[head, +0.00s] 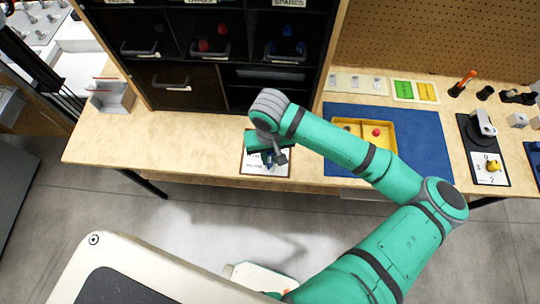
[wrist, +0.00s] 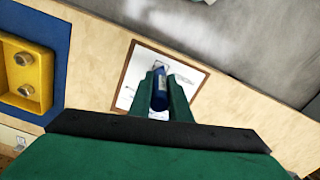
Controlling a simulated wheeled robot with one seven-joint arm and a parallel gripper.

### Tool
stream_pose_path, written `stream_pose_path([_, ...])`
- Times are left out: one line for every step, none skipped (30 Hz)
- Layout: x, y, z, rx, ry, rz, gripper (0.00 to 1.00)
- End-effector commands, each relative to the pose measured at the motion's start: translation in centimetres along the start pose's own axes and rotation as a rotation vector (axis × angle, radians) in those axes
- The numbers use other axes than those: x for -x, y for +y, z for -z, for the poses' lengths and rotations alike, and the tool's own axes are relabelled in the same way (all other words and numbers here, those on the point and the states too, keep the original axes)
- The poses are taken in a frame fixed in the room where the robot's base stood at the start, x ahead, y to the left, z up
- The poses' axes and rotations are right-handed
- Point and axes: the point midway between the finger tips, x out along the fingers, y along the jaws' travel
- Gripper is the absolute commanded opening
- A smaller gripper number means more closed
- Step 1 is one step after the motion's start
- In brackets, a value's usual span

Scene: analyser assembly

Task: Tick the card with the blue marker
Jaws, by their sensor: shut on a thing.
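The card (wrist: 190,78) is a white sheet with a brown border, lying flat on the wooden bench. It also shows in the head view (head: 283,169), partly hidden under my gripper. Faint print shows on it, too small to read. My gripper (wrist: 162,82) is directly above the card, its green fingers shut on the blue marker (wrist: 160,95). The marker points down toward the card. I cannot tell whether its tip touches the card. In the head view my gripper (head: 268,158) hides most of the marker.
A blue mat (head: 425,140) with a yellow tray (head: 376,121) lies right of the card. A dark shelf of bins (head: 180,82) stands behind. An orange marker (head: 463,83) stands at the far right. The bench (head: 130,150) is bare left of the card.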

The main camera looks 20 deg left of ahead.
Motion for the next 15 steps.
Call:
stream_pose_path([-0.1, 0.0, 0.0, -0.001, -0.001, 0.0, 0.0])
stream_pose_path([-0.1, 0.0, 0.0, -0.001, -0.001, 0.0, 0.0])
stream_pose_path([-0.1, 0.0, 0.0, -0.001, -0.001, 0.0, 0.0])
stream_pose_path([-0.1, 0.0, 0.0, 0.0, -0.002, -0.001, 0.0])
stream_pose_path([-0.1, 0.0, 0.0, 0.0, -0.002, -0.001, 0.0])
stream_pose_path([-0.1, -0.1, 0.0, 0.001, -0.002, -0.001, 0.0])
stream_pose_path([0.0, -0.1, 0.0, 0.001, -0.003, -0.001, 0.0])
stream_pose_path([0.2, -0.1, 0.0, 0.001, -0.003, -0.001, 0.0])
stream_pose_path([0.4, -0.1, 0.0, 0.002, -0.003, -0.001, 0.0])
stream_pose_path([0.6, -0.1, 0.0, 0.002, -0.002, -0.001, 0.0])
stream_pose_path([0.8, -0.1, 0.0, 0.002, -0.002, 0.0, 0.0])
stream_pose_path([1.1, -0.1, 0.0, 0.002, -0.001, 0.0, 0.0])
stream_pose_path([1.3, -0.1, 0.1, 0.002, 0.0, 0.0, 0.0])
stream_pose_path([1.6, -0.1, 0.1, 0.002, 0.0, 0.0, 0.0])
stream_pose_path([1.8, -0.1, 0.0, 0.002, -0.001, -0.001, 0.0])
